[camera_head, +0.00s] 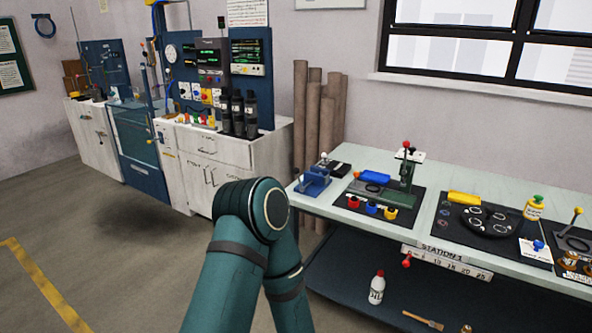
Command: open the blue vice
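The blue vice (316,181) sits at the near left corner of the pale table, with a white-tipped handle standing up from it. The view does not show clearly how far apart its jaws are. One of my teal arms rises from the bottom edge, bends at an elbow left of the vice and goes back down out of the picture. The elbow is apart from the vice in the picture. Neither of my grippers is in view.
The pale table (426,243) has a dark lower shelf (345,290) with a white bottle (377,288). Right of the vice stands a green press (400,190) on a dark mat. Brown tubes (318,110) lean on the wall behind. Open floor lies to the left.

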